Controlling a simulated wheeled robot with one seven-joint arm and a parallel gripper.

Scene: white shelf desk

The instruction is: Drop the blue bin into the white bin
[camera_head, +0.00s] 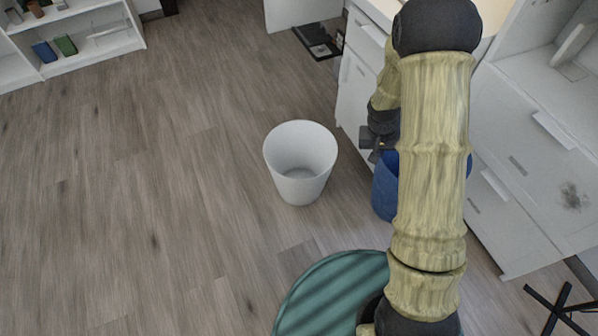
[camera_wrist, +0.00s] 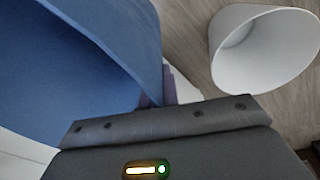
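The white bin (camera_head: 300,188) stands upright and open on the floor, left of my arm; it also shows at the upper right in the wrist view (camera_wrist: 262,60). The blue bin (camera_head: 384,192) is partly hidden behind my arm, right of the white bin and apart from it. In the wrist view the blue bin (camera_wrist: 95,50) fills the upper left, its rim running down to my gripper (camera_wrist: 160,95). My gripper (camera_head: 378,150) is at the blue bin's left rim and appears shut on its wall; the fingertips are mostly hidden.
White drawers (camera_head: 530,150) stand close on the right, with a white cabinet (camera_head: 357,90) behind the blue bin. A low white shelf (camera_head: 95,45) with books is at the upper left. The wooden floor (camera_head: 150,200) left of the white bin is clear.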

